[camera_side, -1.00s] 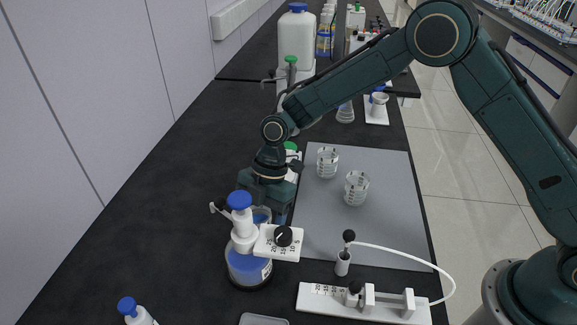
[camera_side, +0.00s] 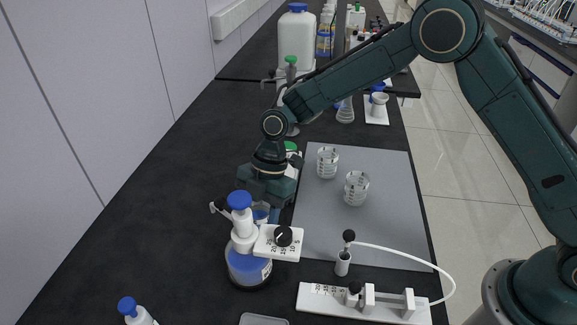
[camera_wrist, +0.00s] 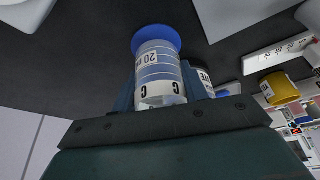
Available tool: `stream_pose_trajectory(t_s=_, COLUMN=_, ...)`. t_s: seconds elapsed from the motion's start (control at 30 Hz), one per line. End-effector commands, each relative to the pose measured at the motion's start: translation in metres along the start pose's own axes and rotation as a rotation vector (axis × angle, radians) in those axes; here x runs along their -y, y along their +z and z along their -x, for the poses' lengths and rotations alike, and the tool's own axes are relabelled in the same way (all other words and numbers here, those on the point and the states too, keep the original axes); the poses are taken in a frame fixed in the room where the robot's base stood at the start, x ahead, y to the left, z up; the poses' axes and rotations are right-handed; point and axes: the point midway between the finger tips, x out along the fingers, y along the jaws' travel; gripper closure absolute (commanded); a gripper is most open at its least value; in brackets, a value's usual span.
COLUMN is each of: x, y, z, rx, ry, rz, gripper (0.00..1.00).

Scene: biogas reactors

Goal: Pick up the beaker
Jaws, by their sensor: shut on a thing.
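My gripper (camera_side: 266,208) is shut on a beaker (camera_side: 261,214) with blue in its lower part, behind the dispenser bottle in the side view. In the wrist view the beaker (camera_wrist: 160,70) sits between the two fingers of my gripper (camera_wrist: 157,88). It has graduation lines, a "20" mark and a letter C, and its far end is blue. The dispenser hides much of the beaker and the fingers in the side view, so the gap below it cannot be seen.
The dispenser bottle (camera_side: 247,262) with blue liquid stands close in front of my gripper. Two clear beakers (camera_side: 327,162) (camera_side: 356,188) stand on the grey mat (camera_side: 390,215). A white device (camera_side: 330,302) with a tube lies at the front right.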

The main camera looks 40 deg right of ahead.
Motion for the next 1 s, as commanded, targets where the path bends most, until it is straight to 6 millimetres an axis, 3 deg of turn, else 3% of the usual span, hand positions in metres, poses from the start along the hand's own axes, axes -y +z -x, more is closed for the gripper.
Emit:
stream_pose_trajectory(t_s=0.27, x=-0.001, y=-0.016, z=0.038, rx=0.000, ry=0.006, rz=0.003, gripper=0.86)
stream_pose_trajectory(t_s=0.8, x=-0.001, y=-0.060, z=0.145, rx=0.000, ry=0.005, rz=0.002, gripper=0.86)
stream_pose_trajectory(t_s=1.0, x=-0.001, y=-0.068, z=0.164, rx=-0.002, ry=0.002, rz=0.001, gripper=0.86)
